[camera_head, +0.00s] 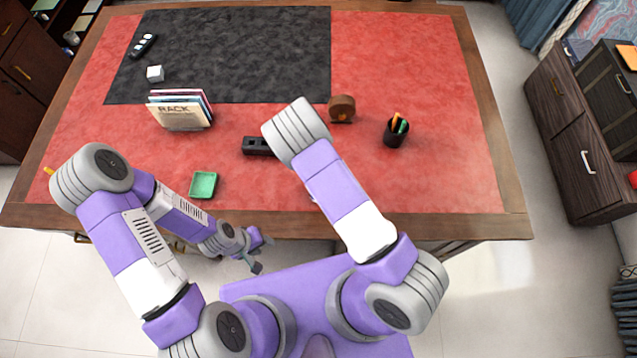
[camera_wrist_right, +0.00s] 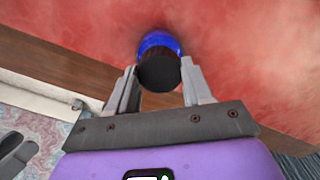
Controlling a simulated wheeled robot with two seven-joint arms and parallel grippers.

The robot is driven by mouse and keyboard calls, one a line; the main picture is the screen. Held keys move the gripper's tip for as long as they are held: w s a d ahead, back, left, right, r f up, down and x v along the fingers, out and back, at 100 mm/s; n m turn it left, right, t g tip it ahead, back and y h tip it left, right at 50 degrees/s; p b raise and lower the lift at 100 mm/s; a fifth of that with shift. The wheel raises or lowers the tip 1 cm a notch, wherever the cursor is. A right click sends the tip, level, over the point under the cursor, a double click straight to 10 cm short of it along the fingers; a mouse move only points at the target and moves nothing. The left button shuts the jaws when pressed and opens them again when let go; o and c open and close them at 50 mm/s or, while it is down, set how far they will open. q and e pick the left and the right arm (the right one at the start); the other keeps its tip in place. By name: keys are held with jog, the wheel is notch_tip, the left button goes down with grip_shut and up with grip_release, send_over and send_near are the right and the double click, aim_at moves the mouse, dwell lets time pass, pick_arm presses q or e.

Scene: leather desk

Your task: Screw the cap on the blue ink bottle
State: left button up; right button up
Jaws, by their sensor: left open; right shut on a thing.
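The blue ink bottle (camera_wrist_right: 160,41) stands on the red desk top in the right wrist view, mostly hidden behind a dark round cap (camera_wrist_right: 158,72). The cap is in line with the bottle's top; I cannot tell whether it is threaded on. My right gripper (camera_wrist_right: 158,66) has its two fingers on either side of the cap and is shut on it. In the head view my right arm hides the bottle, cap and right gripper. My left gripper (camera_head: 263,254) is open and empty, off the front edge of the desk.
On the desk (camera_head: 440,190) are a green tray (camera_head: 203,185), a black block-like object (camera_head: 257,146), a book rack (camera_head: 181,112), a brown round object (camera_head: 342,108), a pen cup (camera_head: 396,133), a white cube (camera_head: 155,74) and a black remote-like item (camera_head: 143,45). The right front of the desk is clear.

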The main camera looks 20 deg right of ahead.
jog(key=o, duration=1.1)
notch_tip(320, 180, up, 8)
jog(key=shift+f+p, duration=0.2)
jog(key=shift+p, duration=0.3)
